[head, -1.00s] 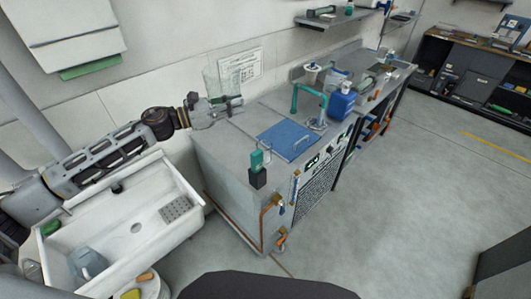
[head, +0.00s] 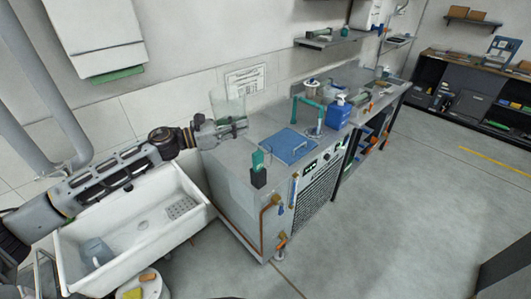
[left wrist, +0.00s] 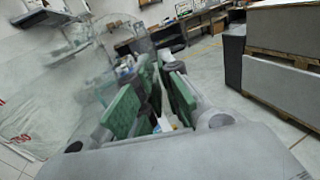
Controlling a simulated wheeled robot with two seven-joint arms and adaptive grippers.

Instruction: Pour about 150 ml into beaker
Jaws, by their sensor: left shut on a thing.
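My left gripper (head: 236,129) is shut on a clear glass beaker (head: 228,106), above the near left end of the grey counter. The beaker looks roughly upright, and I cannot tell whether it holds any liquid. In the left wrist view the green-padded fingers of my left gripper (left wrist: 150,100) are seen close up, with blurred clear glass (left wrist: 95,70) to their left. No second beaker can be made out clearly. My right gripper is not in view.
On the grey counter (head: 232,160) are a blue lidded panel (head: 288,146), a green tap (head: 297,106), a blue jug (head: 338,113) and a small green-and-black item (head: 258,168). A white sink (head: 85,245) stands at the left.

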